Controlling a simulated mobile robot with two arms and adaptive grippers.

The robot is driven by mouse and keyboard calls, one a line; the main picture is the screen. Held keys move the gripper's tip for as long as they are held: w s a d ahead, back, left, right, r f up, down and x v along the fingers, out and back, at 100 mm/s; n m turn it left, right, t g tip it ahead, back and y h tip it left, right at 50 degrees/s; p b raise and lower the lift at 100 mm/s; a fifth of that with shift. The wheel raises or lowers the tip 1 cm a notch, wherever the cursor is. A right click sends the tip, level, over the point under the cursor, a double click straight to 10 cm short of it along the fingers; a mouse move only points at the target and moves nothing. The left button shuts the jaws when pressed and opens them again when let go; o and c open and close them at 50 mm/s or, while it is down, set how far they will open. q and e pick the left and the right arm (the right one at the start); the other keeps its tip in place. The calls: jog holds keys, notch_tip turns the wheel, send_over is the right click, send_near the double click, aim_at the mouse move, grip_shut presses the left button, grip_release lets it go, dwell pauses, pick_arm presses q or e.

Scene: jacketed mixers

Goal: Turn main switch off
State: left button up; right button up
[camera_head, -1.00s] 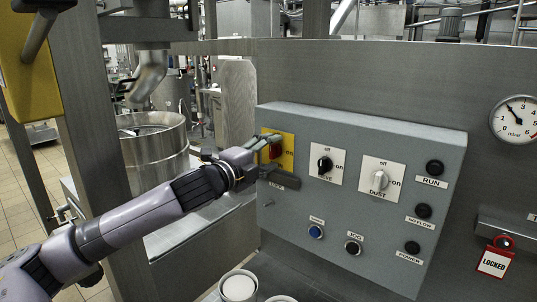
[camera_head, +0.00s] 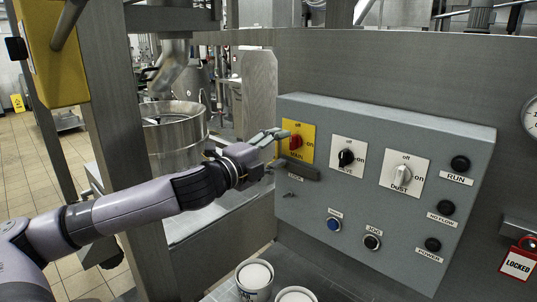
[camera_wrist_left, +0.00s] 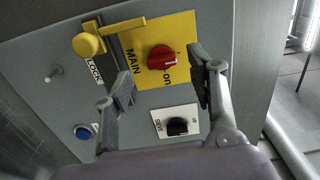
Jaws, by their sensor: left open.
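The main switch is a red knob (camera_head: 296,142) on a yellow plate (camera_head: 307,154) at the left end of the grey control panel. In the wrist view the red knob (camera_wrist_left: 162,57) lies between the two fingers, with "on" printed below it and "MAIN" to its left. A pale mark shows at the knob's lower right there. My left gripper (camera_head: 281,147) is open just left of the knob in the head view. In the wrist view its fingers (camera_wrist_left: 160,78) stand apart and hold nothing. My right gripper is out of view.
A dark bar (camera_head: 299,170) sits by the LOCK label below the switch. In the wrist view a yellow round-headed lever (camera_wrist_left: 88,44) stands beside it. The black sieve knob (camera_head: 346,157) and white dust knob (camera_head: 402,177) are to the right. White-topped cans (camera_head: 254,277) stand below.

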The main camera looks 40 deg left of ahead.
pick_arm(q)
jog(key=shift+s, duration=1.5)
